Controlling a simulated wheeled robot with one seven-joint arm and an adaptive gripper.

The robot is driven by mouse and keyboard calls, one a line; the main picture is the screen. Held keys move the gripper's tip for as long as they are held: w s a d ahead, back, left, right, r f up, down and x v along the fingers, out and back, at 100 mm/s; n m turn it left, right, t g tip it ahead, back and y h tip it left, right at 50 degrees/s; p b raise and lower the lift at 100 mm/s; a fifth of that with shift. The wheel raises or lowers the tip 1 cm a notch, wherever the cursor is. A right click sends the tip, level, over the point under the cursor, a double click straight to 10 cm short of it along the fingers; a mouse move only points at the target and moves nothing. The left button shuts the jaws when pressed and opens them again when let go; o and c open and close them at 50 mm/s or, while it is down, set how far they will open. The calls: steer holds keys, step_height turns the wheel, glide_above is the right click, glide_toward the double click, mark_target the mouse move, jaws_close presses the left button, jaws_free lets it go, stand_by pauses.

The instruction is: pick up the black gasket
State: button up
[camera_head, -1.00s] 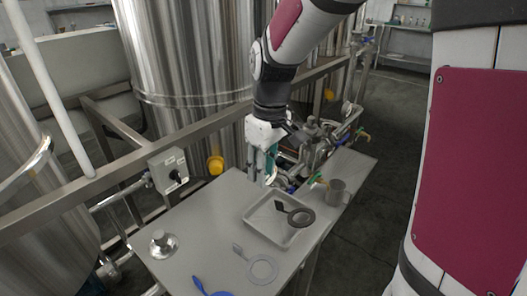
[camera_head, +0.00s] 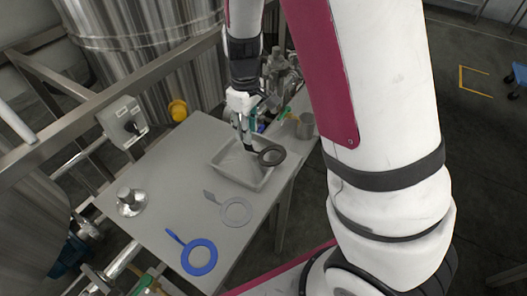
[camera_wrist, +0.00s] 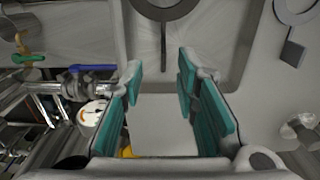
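The black gasket (camera_head: 271,155) is a flat dark ring with a tab handle. It lies at the right side of the shallow grey tray (camera_head: 238,182), its handle pointing left. In the wrist view the ring (camera_wrist: 164,10) is cut off at the top, and its handle (camera_wrist: 163,40) points down toward the gap between my fingers. My gripper (camera_wrist: 158,66) is open, with teal pads apart and nothing between them. In the head view my gripper (camera_head: 245,139) is over the tray by the handle. Whether it touches the handle cannot be told.
A grey gasket (camera_head: 236,211) and a blue gasket (camera_head: 199,257) lie on the metal table (camera_head: 160,228) nearer the front. A metal knobbed lid (camera_head: 129,202) stands at the left. A grey mug (camera_head: 305,126) stands beyond the tray, near pipes and valves (camera_head: 280,70).

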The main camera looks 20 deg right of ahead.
mark_target(263, 150)
steer(key=f, duration=0.5)
steer(key=shift+s+a, duration=0.1)
steer(key=shift+s, duration=0.1)
jaws_close()
